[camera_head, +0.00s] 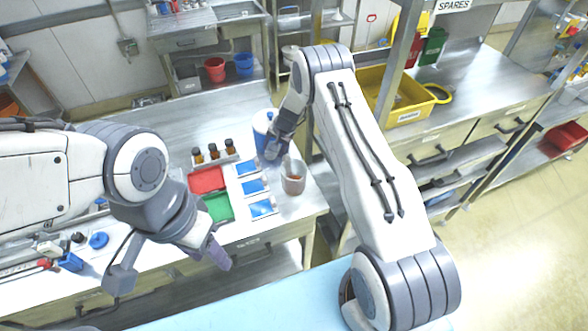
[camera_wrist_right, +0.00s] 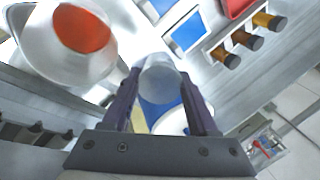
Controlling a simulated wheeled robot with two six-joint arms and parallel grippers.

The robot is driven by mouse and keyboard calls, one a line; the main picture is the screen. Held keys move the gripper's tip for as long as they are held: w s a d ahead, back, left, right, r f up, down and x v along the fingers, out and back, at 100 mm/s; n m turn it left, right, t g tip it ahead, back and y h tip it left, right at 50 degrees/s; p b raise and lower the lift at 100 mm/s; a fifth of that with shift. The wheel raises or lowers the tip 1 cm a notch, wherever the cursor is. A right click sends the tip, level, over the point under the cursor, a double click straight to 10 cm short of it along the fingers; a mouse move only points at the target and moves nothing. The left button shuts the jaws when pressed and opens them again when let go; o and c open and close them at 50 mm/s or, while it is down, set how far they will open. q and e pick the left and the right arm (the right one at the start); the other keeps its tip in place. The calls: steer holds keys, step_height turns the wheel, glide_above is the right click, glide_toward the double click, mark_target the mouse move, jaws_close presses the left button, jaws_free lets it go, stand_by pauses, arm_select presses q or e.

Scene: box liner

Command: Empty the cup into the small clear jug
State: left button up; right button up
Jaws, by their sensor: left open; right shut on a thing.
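A small clear jug (camera_head: 293,180) stands near the right end of the bench with orange-red contents. In the right wrist view the jug (camera_wrist_right: 38,48) is at the upper left. My right gripper (camera_head: 276,149) is over the bench, just behind and left of the jug. In the wrist view it (camera_wrist_right: 160,77) is shut on a pale translucent cup (camera_wrist_right: 160,82), seen nearly end-on. The cup is beside the jug there, and its contents cannot be made out. In the head view the cup is mostly hidden. My left gripper (camera_head: 219,256) is open and empty in front of the bench edge.
A white-and-blue canister (camera_head: 261,122) stands close behind my right gripper. Blue-faced cards (camera_head: 254,187), a red tray (camera_head: 206,180), a green tray (camera_head: 217,207) and small brown bottles (camera_head: 214,152) lie left of the jug. The bench's rear left is clear.

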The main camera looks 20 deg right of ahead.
mark_target(267, 149)
steer(key=shift+w+f, duration=0.1)
steer(key=shift+f, duration=0.1)
steer(key=shift+w+a+f+g+h, duration=0.3)
steer(key=shift+w+f+g, duration=0.1)
steer(key=shift+g, duration=0.1)
steer(key=f+b, duration=0.1)
steer(key=w+f+g+b, duration=0.1)
steer(key=b, duration=0.1)
steer(key=shift+a+h, duration=0.2)
steer(key=shift+h, duration=0.1)
steer(key=b, duration=0.2)
steer(key=w+g+b, duration=0.1)
steer(key=b, duration=0.2)
steer(key=shift+a+f+h, duration=0.1)
steer(key=shift+a+h, duration=0.15)
steer(key=shift+h, duration=0.15)
steer(key=shift+r+g+b, duration=0.25)
steer(key=shift+g+b, duration=0.15)
steer(key=shift+b, duration=0.85)
steer(key=shift+r, duration=0.1)
